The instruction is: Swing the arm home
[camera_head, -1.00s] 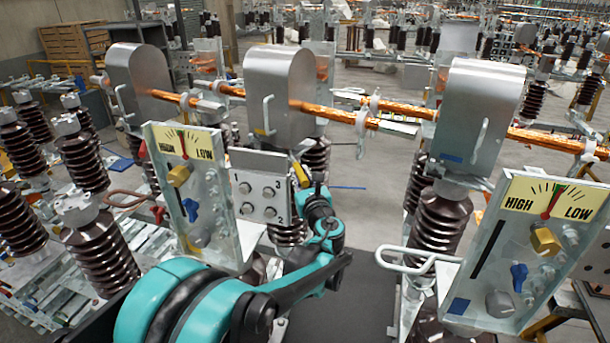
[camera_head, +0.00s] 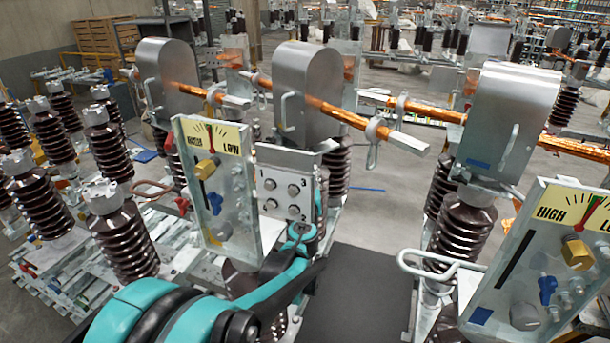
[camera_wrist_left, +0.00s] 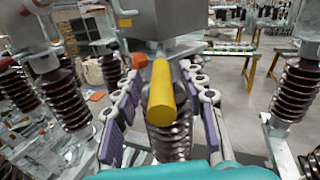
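My left arm (camera_head: 210,305) comes in from the lower left in the head view, its far end below the numbered panel. I cannot make out its fingers there. In the left wrist view my left gripper (camera_wrist_left: 164,85) has its two fingers apart, with a yellow cylindrical handle (camera_wrist_left: 161,95) between them. Gaps show beside the handle. A copper switch arm (camera_head: 345,115) runs from the middle metal housing (camera_head: 307,90); its grey end stands apart from the copper bar (camera_head: 440,112) behind. A left copper arm (camera_head: 205,92) leaves the left housing (camera_head: 168,75). My right gripper is not in view.
Dial panels stand at left (camera_head: 210,185) and right (camera_head: 545,255), with a numbered panel (camera_head: 290,185) between. Brown ribbed insulators (camera_head: 130,240) crowd the left. A looped metal handle (camera_head: 435,262) juts out at right. Open floor (camera_head: 380,205) lies in the middle.

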